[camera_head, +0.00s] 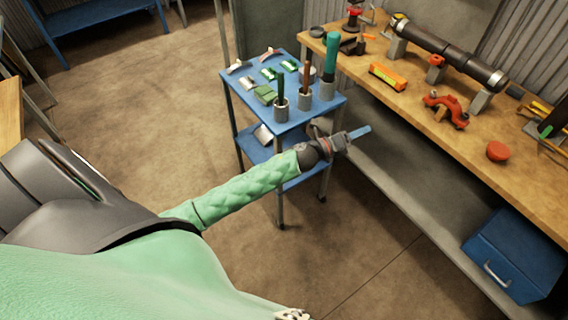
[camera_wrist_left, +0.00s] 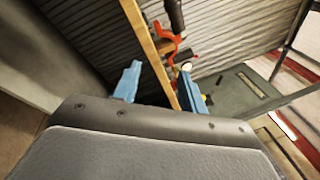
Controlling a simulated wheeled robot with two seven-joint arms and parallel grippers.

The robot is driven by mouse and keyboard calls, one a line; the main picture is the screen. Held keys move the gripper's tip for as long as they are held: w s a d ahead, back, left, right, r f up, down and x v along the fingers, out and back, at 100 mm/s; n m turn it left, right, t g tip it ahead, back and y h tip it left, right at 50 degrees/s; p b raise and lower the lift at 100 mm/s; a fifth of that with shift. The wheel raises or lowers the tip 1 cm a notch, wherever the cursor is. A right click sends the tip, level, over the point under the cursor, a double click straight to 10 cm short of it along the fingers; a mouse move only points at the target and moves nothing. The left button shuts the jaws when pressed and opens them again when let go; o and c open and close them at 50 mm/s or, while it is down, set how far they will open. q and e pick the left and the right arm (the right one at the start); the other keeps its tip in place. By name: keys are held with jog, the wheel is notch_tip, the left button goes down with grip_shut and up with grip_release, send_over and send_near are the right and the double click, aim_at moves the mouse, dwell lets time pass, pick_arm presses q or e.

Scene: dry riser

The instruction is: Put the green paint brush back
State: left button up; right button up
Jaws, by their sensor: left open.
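Three grey cups stand on the top of the blue cart (camera_head: 311,118). The right cup (camera_head: 327,91) holds a thick, tall green handle (camera_head: 331,52). The left cup (camera_head: 281,111) holds a thin dark green handle (camera_head: 281,87), and the middle cup (camera_head: 305,100) a brown one (camera_head: 308,76). I cannot tell which is the green paint brush. My left gripper (camera_head: 360,132) is past the cart's front right corner, apart from the cups. In the left wrist view its blue fingers (camera_wrist_left: 160,88) are spread, with nothing held between them. My right gripper is not in view.
Several small green, white and reddish pieces lie on the cart's top. The wooden workbench (camera_head: 400,88) on the right carries a dark pipe (camera_head: 446,52), a red clamp (camera_head: 446,110) and an orange level (camera_head: 387,77). A blue toolbox (camera_head: 515,255) sits below.

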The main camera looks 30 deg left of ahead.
pick_arm(q)
jog(key=s+a+f+n+g+y, duration=0.2)
jog(key=s+f+n+y, duration=0.45)
jog(key=f+n, duration=0.5)
jog(key=s+a+f+n+g+y, duration=0.3)
jog(key=s+f+n+y, duration=0.35)
jog(key=f, duration=0.75)
jog(key=s+d+f+n+g+h, duration=0.1)
jog(key=s+f+n+g, duration=0.2)
jog(key=s, duration=0.6)
jog(key=s+d+f+n+g+h, duration=0.1)
jog(key=s+d+f+n+g, duration=0.1)
jog(key=s+f, duration=0.5)
jog(key=s+d+f+n+g, duration=0.1)
jog(key=s+f+n+g, duration=0.3)
jog(key=s, duration=0.9)
jog(key=f+n, duration=0.1)
jog(key=n, duration=0.1)
jog(key=shift+s+d+n+g+h, duration=0.15)
jog(key=shift+d+n+g+h, duration=0.15)
jog(key=shift+d+g+h, duration=0.1)
